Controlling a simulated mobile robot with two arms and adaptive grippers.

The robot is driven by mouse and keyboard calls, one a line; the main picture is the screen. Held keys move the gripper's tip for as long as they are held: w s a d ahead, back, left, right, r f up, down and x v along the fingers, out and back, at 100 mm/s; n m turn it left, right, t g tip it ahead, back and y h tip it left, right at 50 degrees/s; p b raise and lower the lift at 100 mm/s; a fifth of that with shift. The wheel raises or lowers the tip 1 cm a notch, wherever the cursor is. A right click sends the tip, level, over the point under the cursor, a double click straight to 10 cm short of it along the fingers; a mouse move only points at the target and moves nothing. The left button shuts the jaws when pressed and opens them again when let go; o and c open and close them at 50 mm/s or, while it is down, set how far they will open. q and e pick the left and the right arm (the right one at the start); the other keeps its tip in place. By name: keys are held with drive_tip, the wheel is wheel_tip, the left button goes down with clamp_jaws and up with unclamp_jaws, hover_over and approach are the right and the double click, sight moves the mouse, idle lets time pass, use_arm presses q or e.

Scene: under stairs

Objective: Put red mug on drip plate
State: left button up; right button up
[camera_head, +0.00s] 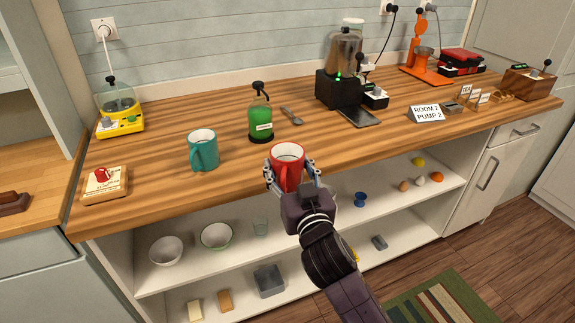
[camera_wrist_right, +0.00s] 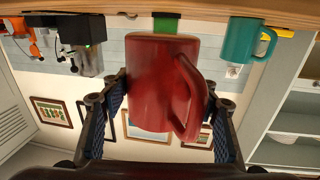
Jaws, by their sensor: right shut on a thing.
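The red mug (camera_head: 286,166) is upright in my right gripper (camera_head: 288,184), whose fingers close around its sides. It is at the front edge of the wooden counter; I cannot tell whether it touches the wood. In the right wrist view the red mug (camera_wrist_right: 165,85) fills the middle between the two fingers (camera_wrist_right: 165,110), its handle toward the right. The drip plate (camera_head: 360,118) looks like the dark flat plate in front of the black coffee machine (camera_head: 338,88), with nothing on it. It lies behind and to the right of the mug. My left gripper is not in view.
A teal mug (camera_head: 202,152) and a green soap bottle (camera_head: 260,115) stand left of and behind the red mug. A spoon (camera_head: 291,115) lies behind it. A white sign (camera_head: 426,113) stands right of the plate. The counter (camera_head: 350,147) is clear between red mug and plate.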

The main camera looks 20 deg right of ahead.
sight(288, 187)
drive_tip(key=shift+r, duration=0.1)
drive_tip(key=o, duration=0.7)
drive_tip(key=c, duration=1.1)
drive_tip(key=shift+n+y, duration=0.3)
drive_tip(key=shift+y, duration=0.1)
drive_tip(key=s+f, duration=0.1)
drive_tip(key=s, duration=0.1)
drive_tip(key=s+a+f, duration=0.1)
drive_tip(key=s, duration=0.1)
drive_tip(key=s+f, duration=0.1)
drive_tip(key=s, duration=0.1)
drive_tip(key=shift+s+a+f, duration=0.1)
drive_tip(key=shift+a+f, duration=0.05)
drive_tip(key=shift+f, duration=0.1)
drive_tip(key=shift+n+y, duration=0.3)
drive_tip(key=shift+y, duration=0.2)
drive_tip(key=s, duration=0.6)
drive_tip(key=s+f, duration=0.1)
drive_tip(key=s, duration=0.2)
drive_tip(key=shift+a, duration=0.4)
